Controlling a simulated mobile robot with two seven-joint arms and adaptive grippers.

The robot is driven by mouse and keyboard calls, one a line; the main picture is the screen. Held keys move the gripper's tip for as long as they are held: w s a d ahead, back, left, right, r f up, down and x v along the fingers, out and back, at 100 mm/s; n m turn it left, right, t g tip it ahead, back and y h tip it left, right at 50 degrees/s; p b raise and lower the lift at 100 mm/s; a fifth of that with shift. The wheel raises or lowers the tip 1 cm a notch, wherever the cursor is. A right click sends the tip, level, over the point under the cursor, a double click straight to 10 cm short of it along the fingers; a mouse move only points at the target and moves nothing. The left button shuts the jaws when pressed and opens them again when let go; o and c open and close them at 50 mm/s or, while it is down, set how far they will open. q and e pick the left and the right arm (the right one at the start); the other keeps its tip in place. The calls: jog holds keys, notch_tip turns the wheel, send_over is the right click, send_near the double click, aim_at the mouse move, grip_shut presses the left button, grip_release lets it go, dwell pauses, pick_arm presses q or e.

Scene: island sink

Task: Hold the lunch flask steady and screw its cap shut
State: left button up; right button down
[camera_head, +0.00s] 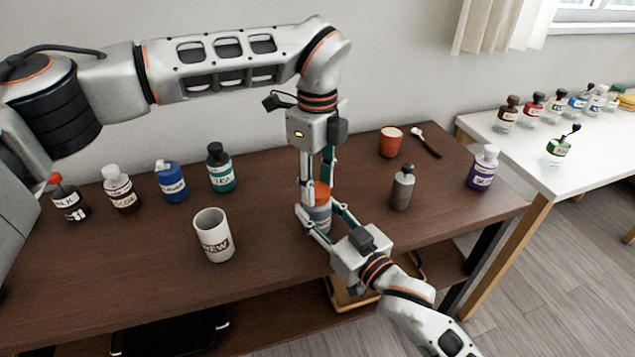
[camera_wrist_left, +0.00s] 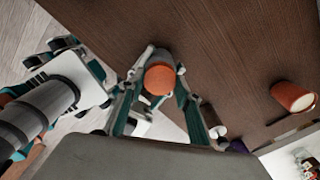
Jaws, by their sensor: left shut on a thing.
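The lunch flask (camera_head: 319,218) stands upright on the brown table, a grey body under an orange cap (camera_head: 322,192). My left gripper (camera_head: 317,184) points straight down from above, its fingers shut on the orange cap. In the left wrist view, the cap (camera_wrist_left: 160,79) shows as an orange disc between the left fingertips. My right gripper (camera_head: 322,217) comes in from the lower right, with its fingers on both sides of the flask body, and looks shut on it. The fingers hide part of the flask, and the seam under the cap cannot be made out.
A white mug (camera_head: 213,236) and several bottles stand to the left. A white table (camera_head: 500,150) with more bottles adjoins at right. The front left tabletop is clear.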

pick_arm(q)
jog(key=m, duration=0.5)
jog(key=shift+m, duration=0.4)
jog(key=m, duration=1)
jog(key=shift+m, duration=0.3)
jog(key=m, duration=0.8)
jog(key=shift+m, duration=0.3)
jog(key=m, duration=0.3)
jog(key=shift+m, duration=0.3)
jog(key=m, duration=0.4)
jog(key=shift+m, duration=0.3)
jog(key=o, duration=1.3)
jog(key=shift+f, duration=0.1)
